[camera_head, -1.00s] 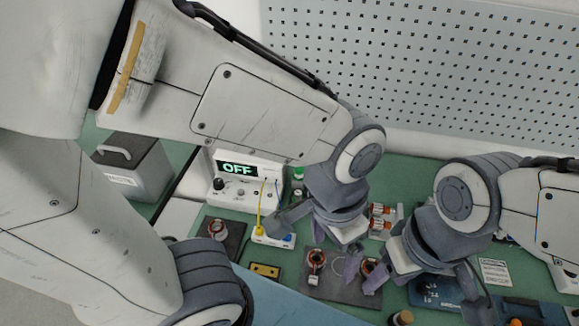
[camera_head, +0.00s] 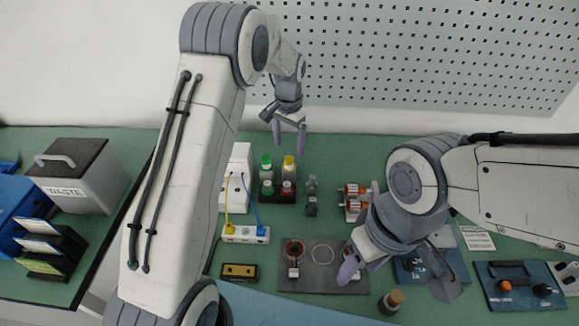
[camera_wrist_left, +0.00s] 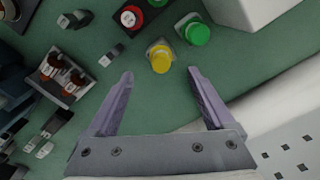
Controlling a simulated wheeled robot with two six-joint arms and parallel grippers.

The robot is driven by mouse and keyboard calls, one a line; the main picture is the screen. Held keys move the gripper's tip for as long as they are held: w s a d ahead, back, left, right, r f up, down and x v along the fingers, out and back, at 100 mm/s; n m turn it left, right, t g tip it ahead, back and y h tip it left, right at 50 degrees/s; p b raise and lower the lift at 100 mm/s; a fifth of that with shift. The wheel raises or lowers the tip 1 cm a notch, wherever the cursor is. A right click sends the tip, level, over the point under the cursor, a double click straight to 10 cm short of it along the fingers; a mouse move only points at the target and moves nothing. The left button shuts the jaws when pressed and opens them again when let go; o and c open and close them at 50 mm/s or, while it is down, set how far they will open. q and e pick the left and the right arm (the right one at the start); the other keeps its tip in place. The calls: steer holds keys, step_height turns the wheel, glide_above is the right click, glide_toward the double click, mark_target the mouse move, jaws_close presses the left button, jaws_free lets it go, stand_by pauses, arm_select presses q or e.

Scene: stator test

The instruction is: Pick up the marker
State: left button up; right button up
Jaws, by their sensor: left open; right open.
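Several upright pieces with coloured caps stand together at the back: a yellow-capped one (camera_head: 289,166), two green-capped ones (camera_head: 266,162) and a red-capped one (camera_head: 288,187). I cannot tell for sure which thing is the marker. My left gripper (camera_head: 290,138) is open and empty, fingers down, above and behind them. In the left wrist view the yellow cap (camera_wrist_left: 160,58) lies just beyond the gap between the open fingers (camera_wrist_left: 160,80), a green cap (camera_wrist_left: 197,33) to its right. My right gripper (camera_head: 353,265) is open over the right end of a dark mat, its fingers partly hidden.
The dark mat (camera_head: 318,282) holds copper-wound parts. A white power strip (camera_head: 245,234) with plugs, a grey piece (camera_head: 311,196) and orange-and-white parts (camera_head: 353,200) stand nearby. A brown-capped bottle (camera_head: 391,300) is at the front. A pegboard (camera_head: 430,60) rises behind.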

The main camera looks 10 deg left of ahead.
mark_target(289, 158)
arm_select(q)
step_height(289, 158, down, 2)
steer(key=shift+f, duration=0.1)
step_height(289, 158, down, 5)
steer(key=shift+w+r+p, duration=0.1)
steer(key=shift+p, duration=0.9)
steer(key=shift+f, duration=0.3)
jaws_close()
steer(key=shift+r, duration=0.1)
